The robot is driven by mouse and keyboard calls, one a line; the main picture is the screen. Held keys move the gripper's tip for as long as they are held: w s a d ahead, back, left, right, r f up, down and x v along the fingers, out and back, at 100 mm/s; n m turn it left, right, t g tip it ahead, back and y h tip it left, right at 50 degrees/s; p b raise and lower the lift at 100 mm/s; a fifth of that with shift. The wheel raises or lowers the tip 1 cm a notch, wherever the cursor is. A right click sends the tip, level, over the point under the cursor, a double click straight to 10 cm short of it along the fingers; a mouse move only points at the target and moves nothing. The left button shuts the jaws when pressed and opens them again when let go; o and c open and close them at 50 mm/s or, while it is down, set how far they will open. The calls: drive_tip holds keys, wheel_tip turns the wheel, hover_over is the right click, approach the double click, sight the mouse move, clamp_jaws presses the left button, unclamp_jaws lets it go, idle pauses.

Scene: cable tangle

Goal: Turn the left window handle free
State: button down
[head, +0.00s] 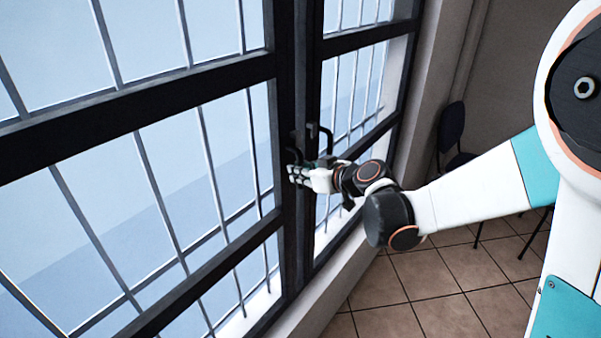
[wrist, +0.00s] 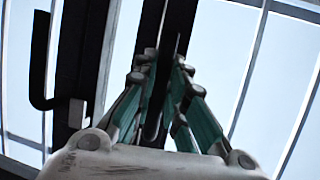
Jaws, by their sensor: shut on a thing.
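The left window handle (head: 296,152) is dark and sits on the black middle post of the window, mostly hidden by my gripper in the head view. My gripper (head: 293,174) is at this handle, with its white fingers against the post. In the wrist view my gripper (wrist: 161,75) has its green-lined fingers closed on the dark handle (wrist: 153,118), which runs between them. The other window handle (head: 327,137) is a black bent lever just right of it, apart from my fingers. A black bent lever (wrist: 40,62) also shows at the left of the wrist view.
Black window frames (head: 130,105) with pale bars behind the glass fill the left. A pale sill (head: 325,275) runs below the window. A dark chair (head: 452,130) stands at the right by the wall. The tiled floor (head: 420,290) in front is clear.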

drive_tip(key=s+a+r+m+g+y, duration=0.3)
drive_tip(key=r+m+g+y, duration=0.3)
drive_tip(key=m, duration=0.6)
drive_tip(key=shift+s+a+y+b, duration=0.3)
drive_tip(key=shift+s+b, duration=0.15)
drive_tip(key=shift+s, duration=0.4)
drive_tip(key=shift+r, duration=0.1)
idle(0.5)
drive_tip(key=c, duration=1.6)
unclamp_jaws()
drive_tip(key=shift+c, duration=0.2)
drive_tip(key=shift+o, duration=0.2)
